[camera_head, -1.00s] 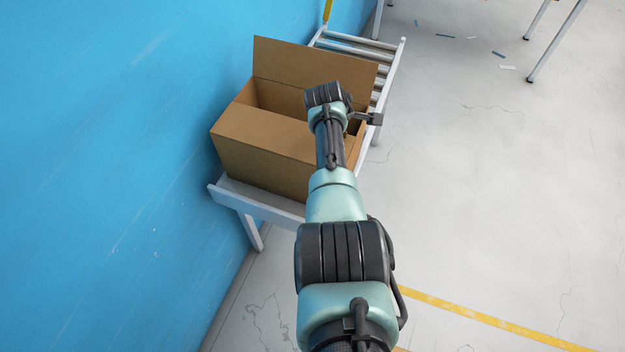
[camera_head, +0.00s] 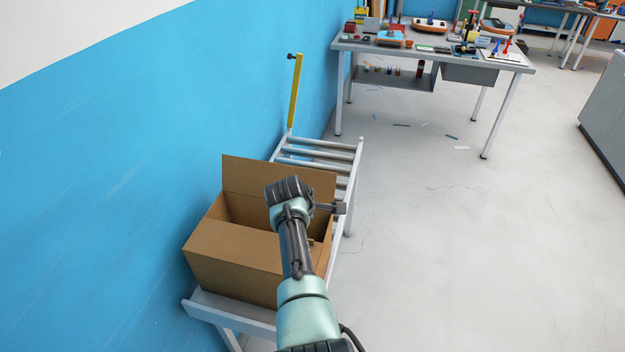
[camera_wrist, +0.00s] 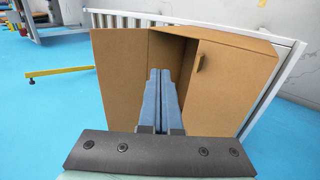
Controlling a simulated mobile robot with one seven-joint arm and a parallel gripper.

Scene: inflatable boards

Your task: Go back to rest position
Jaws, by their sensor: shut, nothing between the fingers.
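My gripper shows in the wrist view (camera_wrist: 160,88), its two blue-grey fingers pressed together with nothing between them. In that view the fingers point toward an open cardboard box (camera_wrist: 225,85).
The white roller conveyor (camera_head: 345,190) stands along the blue wall (camera_head: 100,180). A yellow post (camera_head: 295,90) rises at its far end. Beyond is a workbench (camera_head: 400,52) with several tools and parts. The floor (camera_head: 470,240) to the right is mostly clear, with small scraps near the bench.

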